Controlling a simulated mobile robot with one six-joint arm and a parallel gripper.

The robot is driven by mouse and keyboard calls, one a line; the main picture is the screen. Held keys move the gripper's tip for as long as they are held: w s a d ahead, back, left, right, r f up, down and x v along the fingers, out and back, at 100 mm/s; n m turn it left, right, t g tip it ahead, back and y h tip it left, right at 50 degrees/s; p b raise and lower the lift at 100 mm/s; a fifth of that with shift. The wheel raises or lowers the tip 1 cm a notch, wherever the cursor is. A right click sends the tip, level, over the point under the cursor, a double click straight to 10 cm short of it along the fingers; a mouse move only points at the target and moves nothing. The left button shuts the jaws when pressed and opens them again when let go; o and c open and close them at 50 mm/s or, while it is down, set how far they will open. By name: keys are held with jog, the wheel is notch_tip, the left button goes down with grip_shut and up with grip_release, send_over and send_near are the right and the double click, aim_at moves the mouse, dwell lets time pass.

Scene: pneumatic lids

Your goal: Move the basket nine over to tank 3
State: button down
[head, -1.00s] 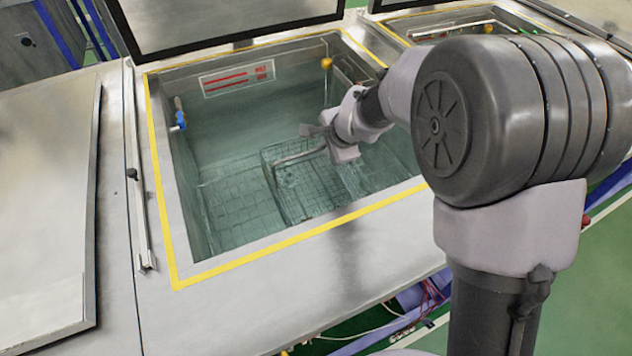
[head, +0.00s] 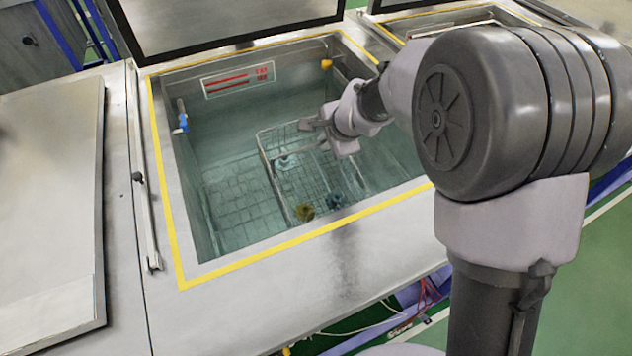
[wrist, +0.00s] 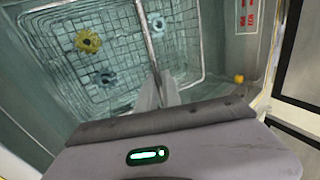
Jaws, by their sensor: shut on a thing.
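A wire basket (head: 281,199) is in the open tank with the yellow-edged rim (head: 240,250). It also fills much of the wrist view (wrist: 60,72). My gripper (head: 318,124) is shut on the bar handle (wrist: 146,36) that spans the basket's top. The fingers (wrist: 158,92) hide the gripped part of the bar. Inside lie a brown-yellow toothed part (head: 305,212), a dark blue part (head: 335,200) and a pale part (head: 286,162). The basket's top shows clearly, while its lower part looks dim in the greenish tank. I can read no basket or tank number.
A raised dark-edged lid (head: 220,22) stands behind this tank. Another open tank (head: 455,20) is at the upper right. A closed metal lid (head: 50,210) lies left. A yellow knob (head: 326,64) and a blue valve (head: 182,122) are on the tank walls.

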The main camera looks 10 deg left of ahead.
notch_tip(320, 180, up, 24)
jog(key=p, duration=2.2)
jog(key=shift+r, duration=0.25)
dwell(3.6)
